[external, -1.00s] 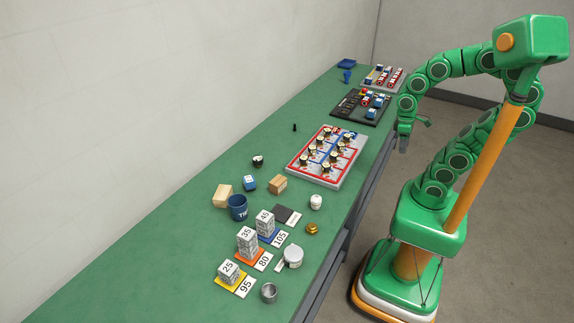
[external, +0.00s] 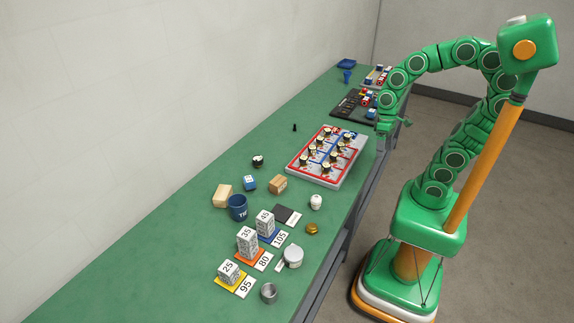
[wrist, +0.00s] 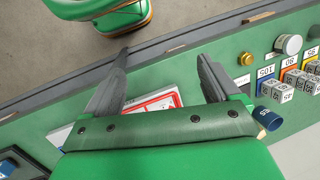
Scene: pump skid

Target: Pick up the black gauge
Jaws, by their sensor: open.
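A small round black piece with a white part (external: 258,161) lies on the green table left of the red-and-blue tray (external: 323,177). It may be the black gauge. Several dark pieces with pale parts stand on that tray, and I cannot tell whether any of them is a gauge. My gripper (external: 388,127) is at the table's right edge, beyond the tray. In the wrist view my gripper (wrist: 163,57) has its two dark fingers spread wide with nothing between them. The tray's red-bordered corner (wrist: 165,101) shows behind the gripper body, which hides most of it.
A blue cup (external: 237,208), cardboard box (external: 278,184), wooden block (external: 222,196) and blue block (external: 250,183) stand nearby. Numbered block stacks (external: 247,242) are in front. A dark tray (external: 350,106) lies farther back.

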